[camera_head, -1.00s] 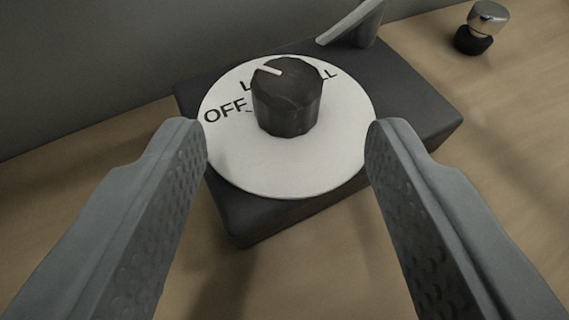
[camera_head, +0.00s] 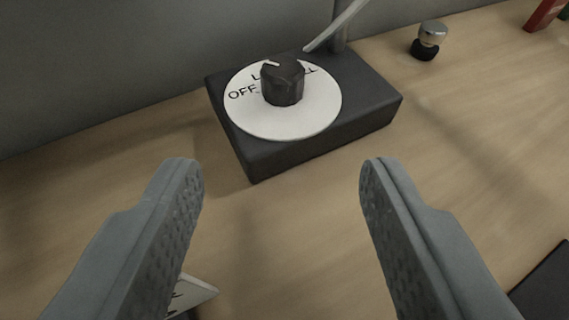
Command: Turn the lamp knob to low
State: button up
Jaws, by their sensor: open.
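The black lamp knob (camera_head: 283,82) stands on a round white dial (camera_head: 285,124) on top of a dark box-shaped base (camera_head: 330,138). The dial reads "OFF" at the left, then a word starting with "L", then one ending in "LL"; the knob hides part of these. The white pointer line on the knob's top is turned toward the back left, at the "L" word. My gripper (camera_head: 281,185) is open and empty. Its fingers are apart, in front of the base and clear of the knob.
A grey lamp stem (camera_head: 338,28) rises behind the dial. A small metal-and-black object (camera_head: 428,40) stands to the right, with a red object (camera_head: 543,14) beyond. A white card with dark marks (camera_head: 192,293) lies near the left finger. A dark flat object (camera_head: 546,288) is at bottom right.

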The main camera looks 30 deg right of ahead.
aim_at(291, 79)
jog(key=w+d+n+y, duration=0.1)
jog(key=w+d+n+t+y, duration=0.1)
jog(key=d+y, duration=0.1)
jog(key=w+d+f+n+y, duration=0.1)
jog(key=d+n, duration=0.1)
jog(key=shift+w, duration=0.15)
jog(key=shift+w+d+f+n+t+y, duration=0.1)
jog(key=shift+d+f+n+t+y, duration=0.05)
jog(key=shift+d+n+y, duration=0.3)
jog(key=shift+d+f+n+t+y, duration=0.15)
jog(key=shift+n+y, duration=0.1)
jog(key=shift+y, duration=0.3)
jog(key=shift+x, duration=3.7)
jog(key=shift+a, duration=0.1)
jog(key=c, duration=1)
